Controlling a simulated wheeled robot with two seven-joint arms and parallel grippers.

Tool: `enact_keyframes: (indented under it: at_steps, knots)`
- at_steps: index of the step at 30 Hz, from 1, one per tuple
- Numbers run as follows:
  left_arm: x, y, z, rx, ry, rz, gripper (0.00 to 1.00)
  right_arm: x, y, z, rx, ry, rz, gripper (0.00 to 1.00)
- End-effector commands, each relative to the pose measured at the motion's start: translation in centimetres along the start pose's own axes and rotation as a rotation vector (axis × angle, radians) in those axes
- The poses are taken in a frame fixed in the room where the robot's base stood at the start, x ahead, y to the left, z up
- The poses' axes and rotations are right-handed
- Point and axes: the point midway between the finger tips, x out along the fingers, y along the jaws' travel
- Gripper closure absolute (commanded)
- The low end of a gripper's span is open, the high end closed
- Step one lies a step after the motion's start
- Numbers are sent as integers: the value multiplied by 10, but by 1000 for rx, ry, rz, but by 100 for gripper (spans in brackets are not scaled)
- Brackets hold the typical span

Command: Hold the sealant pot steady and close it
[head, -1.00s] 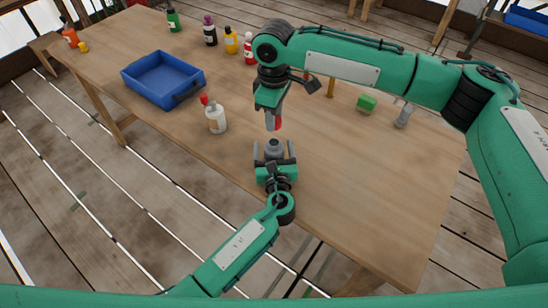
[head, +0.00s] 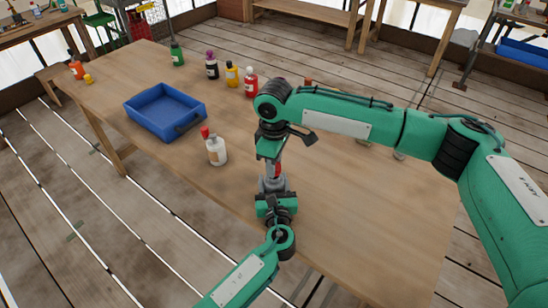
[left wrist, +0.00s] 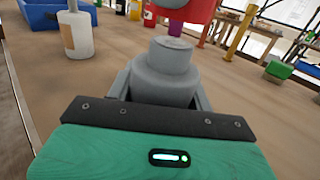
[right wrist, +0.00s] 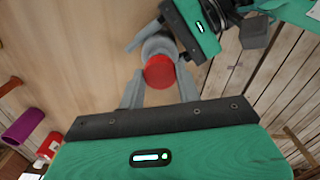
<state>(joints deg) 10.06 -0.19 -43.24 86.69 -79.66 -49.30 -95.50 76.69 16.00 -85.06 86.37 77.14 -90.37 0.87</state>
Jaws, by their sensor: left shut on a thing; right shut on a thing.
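The grey sealant pot (left wrist: 165,75) stands upright between the fingers of my left gripper (head: 274,192), which is shut on it near the table's front edge. Its narrower neck points up and is bare in the left wrist view. My right gripper (head: 272,165) comes from above and is shut on a red cap (right wrist: 160,72). The cap also shows in the left wrist view (left wrist: 186,9), just above the pot's neck with a small gap. In the right wrist view the cap hides part of the pot (right wrist: 158,44).
A white bottle with a red top (head: 216,151) stands left of the pot. A blue tray (head: 150,126) lies farther left. Several coloured bottles (head: 231,74) stand along the back edge. A green block (left wrist: 278,69) lies on the right side. The table's front right is clear.

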Motion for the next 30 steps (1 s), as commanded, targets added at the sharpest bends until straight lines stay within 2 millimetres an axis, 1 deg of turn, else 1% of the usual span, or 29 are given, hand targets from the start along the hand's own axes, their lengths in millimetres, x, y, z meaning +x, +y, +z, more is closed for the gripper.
enact_keyframes:
  at_steps: [16,25,30]
  knots:
    - [0,0,0,0,0,0,89,3,0,0,0,1,0,87]
    - [0,0,0,0,0,0,89,18,0,0,-1,1,-1,87]
    - [0,0,0,0,0,0,89,19,0,0,-1,2,0,87]
